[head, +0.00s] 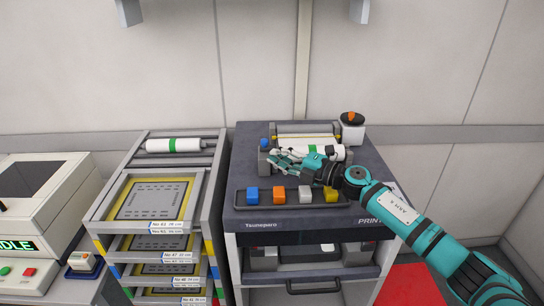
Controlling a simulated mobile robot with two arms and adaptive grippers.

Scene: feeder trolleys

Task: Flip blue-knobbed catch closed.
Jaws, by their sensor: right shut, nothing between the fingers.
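A small blue knob (264,143) shows on the printer's top, at the left end of the roll holder. It looks like the catch's knob; its lever is too small to make out, so I cannot tell its position. My right gripper (277,160) is over the roll holder, just below and right of the blue knob in the picture. Its fingers are shut and empty, pointing left. I cannot tell whether they touch the holder. The gripper partly hides the white roll with a green band (316,150). My left gripper is not in view.
A tray with blue, orange, white and yellow blocks (305,195) lies in front on the printer (375,175). A white bottle with an orange-marked black cap (352,128) stands behind right. A rack of labelled screens (213,200) is at left.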

